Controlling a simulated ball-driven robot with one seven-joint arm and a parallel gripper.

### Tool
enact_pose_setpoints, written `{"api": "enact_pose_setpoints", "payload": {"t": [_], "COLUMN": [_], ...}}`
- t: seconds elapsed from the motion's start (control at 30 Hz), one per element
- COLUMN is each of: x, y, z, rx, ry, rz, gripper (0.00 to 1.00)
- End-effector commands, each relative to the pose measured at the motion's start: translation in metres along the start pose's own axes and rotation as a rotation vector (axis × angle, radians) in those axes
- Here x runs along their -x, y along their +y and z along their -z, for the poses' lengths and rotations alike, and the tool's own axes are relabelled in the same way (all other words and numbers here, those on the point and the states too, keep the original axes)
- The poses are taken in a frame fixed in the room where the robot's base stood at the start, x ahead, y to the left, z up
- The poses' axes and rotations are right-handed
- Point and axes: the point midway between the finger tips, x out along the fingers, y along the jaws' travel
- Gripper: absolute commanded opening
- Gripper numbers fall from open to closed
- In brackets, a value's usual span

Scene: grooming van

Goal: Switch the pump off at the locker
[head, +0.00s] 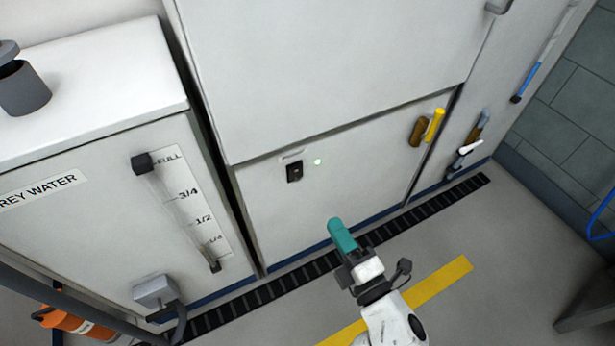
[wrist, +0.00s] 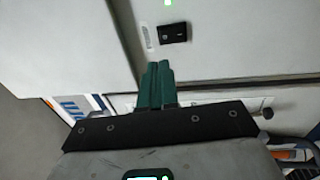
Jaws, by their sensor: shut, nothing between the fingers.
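The pump switch (head: 294,171) is a small black rocker on the lower white locker panel (head: 345,190), with a lit green lamp (head: 318,162) to its right. In the wrist view the switch (wrist: 173,33) sits just beyond my fingertips, slightly right, and the green lamp (wrist: 168,3) is at the top edge. My gripper (head: 338,226) has teal fingers, shut together and empty, below and right of the switch in the head view. The fingers (wrist: 157,68) also show closed in the wrist view, apart from the switch. Which way the rocker is pressed is too small to tell.
A grey water tank (head: 100,190) with a level gauge stands at the left. A yellow handle (head: 434,125) and a brown one are on the panel's right side. A dark floor grate (head: 270,290) runs along the locker's base. The floor by the yellow stripe (head: 440,283) is clear.

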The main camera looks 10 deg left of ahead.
Motion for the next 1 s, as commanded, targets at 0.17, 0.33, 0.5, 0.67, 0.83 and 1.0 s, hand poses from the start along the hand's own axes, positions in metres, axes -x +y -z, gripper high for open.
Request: {"api": "enact_pose_setpoints", "payload": {"t": [0.17, 0.33, 0.5, 0.67, 0.83, 1.0], "x": [-0.025, -0.059, -0.092, -0.117, -0.131, -0.136], "y": [0.0, -0.001, -0.001, -0.001, -0.001, 0.0], "z": [0.001, 0.0, 0.0, 0.0, 0.0, 0.0], "rx": [0.002, 0.0, 0.0, 0.0, -0.001, -0.001], "ry": [0.002, 0.001, 0.002, 0.0, 0.0, 0.0], "rz": [-0.004, -0.002, -0.003, -0.001, -0.001, 0.0], "gripper": [0.0, 0.0, 0.0, 0.0, 0.0, 0.0]}}
